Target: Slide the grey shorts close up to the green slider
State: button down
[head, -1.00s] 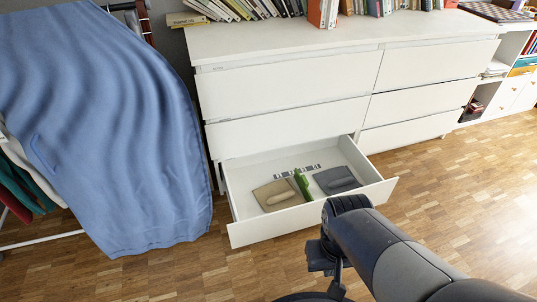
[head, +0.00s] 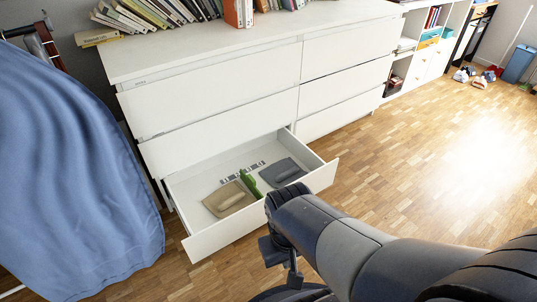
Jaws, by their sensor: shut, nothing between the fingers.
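The grey shorts (head: 283,172) lie folded in the right part of the open bottom drawer (head: 205,244), in the head view. The green slider (head: 249,184) stands upright in the drawer just left of them, with a narrow gap between. A folded tan garment (head: 229,199) lies on the slider's left side, close to it. My gripper (head: 292,278) hangs low in front of the drawer, outside it and over the floor. It is small and dark in this view, shut and empty. It is clear of the shorts and slider.
The white dresser (head: 220,98) has its other drawers shut and books on top. A blue cloth (head: 75,180) hangs on a rack close to the drawer's left. A striped strip (head: 242,172) lies behind the garments.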

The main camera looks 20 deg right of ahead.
aim_at(285, 173)
jog(key=i+l+z, duration=0.15)
jog(key=i+l, duration=0.15)
jog(key=i+l+z, duration=0.15)
jog(key=i+l, duration=0.15)
jog(key=i, duration=0.15)
jog(key=i+l+z, duration=0.15)
jog(key=i, duration=0.25)
